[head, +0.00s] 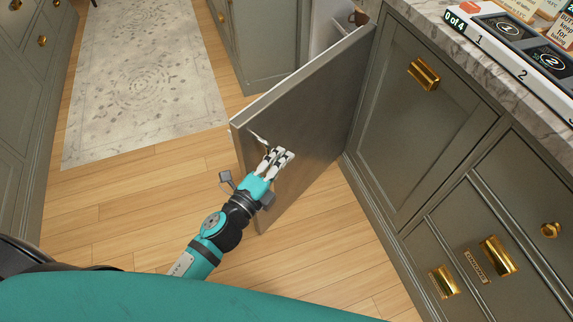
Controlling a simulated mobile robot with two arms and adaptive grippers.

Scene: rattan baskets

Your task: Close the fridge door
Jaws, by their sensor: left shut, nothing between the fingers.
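The fridge door (312,115) stands open, swung out from the cabinet row into the floor space. Its grey metal outer face is toward me. A small part of the fridge's pale inside (327,25) shows behind the door at the top. My left gripper (277,157) is shut and empty, with its white fingers at the door's outer face near the free edge. I cannot tell whether the fingertips touch the door. A thin light handle-like piece (258,138) shows just beyond the fingers. My right gripper is not in view.
Grey-green cabinets (415,110) with brass handles stand to the right under a marble counter (440,30). Books or boxes (520,45) lie on the counter. A patterned rug (150,75) covers the floor at upper left. The wooden floor (135,200) left of the door is clear.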

